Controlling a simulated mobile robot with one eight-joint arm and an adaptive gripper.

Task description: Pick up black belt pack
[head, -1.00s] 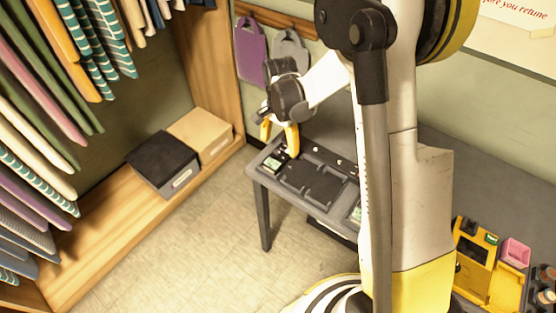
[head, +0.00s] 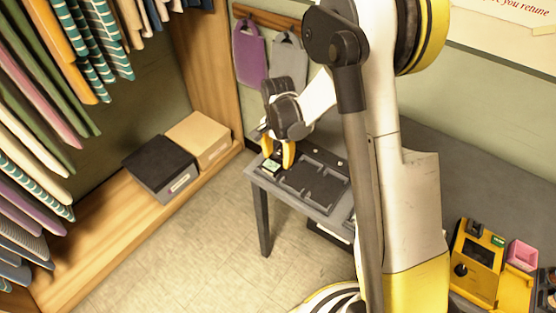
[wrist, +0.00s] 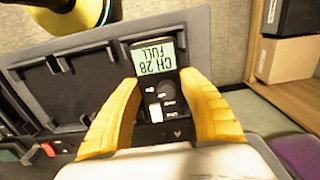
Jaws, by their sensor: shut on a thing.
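The black belt pack (wrist: 154,88) lies between the fingers of my gripper (wrist: 160,80) in the wrist view. Its lit display reads "CH 28 FULL" upside down, with buttons below it. In the head view my gripper (head: 278,152) points down at the near left end of the grey table, around the belt pack (head: 270,165). The two yellow fingers are shut on its sides. The pack's lower end is partly hidden by the gripper in the wrist view. I cannot tell whether the pack is clear of the table.
A dark recessed tray (head: 318,182) sits on the grey table (head: 292,200) beside the pack. A black box (head: 160,168) and a tan box (head: 200,140) stand on a wooden shelf at left. A yellow device (head: 476,262) and a pink container (head: 522,253) are at lower right.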

